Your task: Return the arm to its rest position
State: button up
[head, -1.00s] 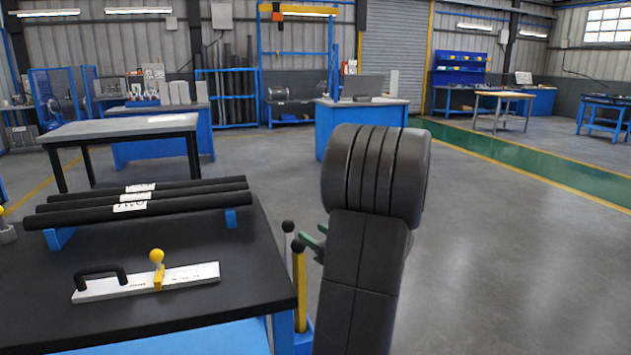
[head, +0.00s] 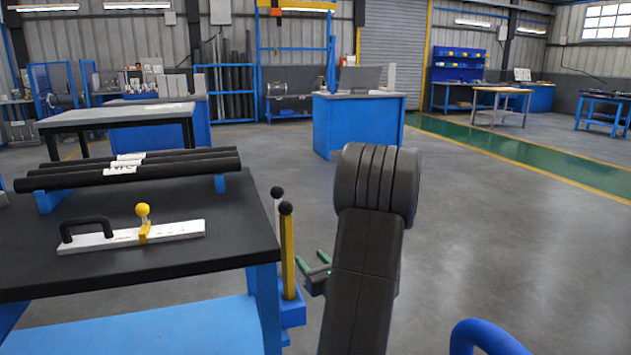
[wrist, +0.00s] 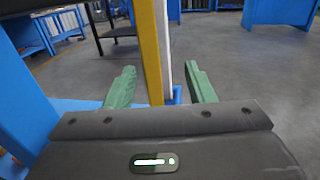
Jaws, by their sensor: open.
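My gripper (wrist: 160,90) shows in the wrist view with its two green fingers spread wide apart, open and with nothing held between them. A yellow post and a white post stand beyond the fingers in that view. In the head view my gripper (head: 318,272) is partly hidden behind my dark arm. It is low, to the right of the black-topped bench (head: 215,245) and beside the yellow post (head: 287,255) with a black knob. I cannot tell the exact gap to the post.
On the bench lie black tubes (head: 130,172) on blue supports and a white plate (head: 185,229) with a black handle and yellow knob. A blue curved tube (head: 485,335) is at the lower right. The floor right of my arm is clear.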

jog(key=shift+m+t+h, duration=0.3)
jog(key=shift+m+h, duration=0.1)
jog(key=shift+h, duration=0.3)
notch_tip(320, 180, down, 6)
jog(key=shift+s+d+r+b, duration=0.1)
jog(key=shift+r+b, duration=0.15)
jog(key=shift+b, duration=0.75)
jog(key=shift+f, duration=0.1)
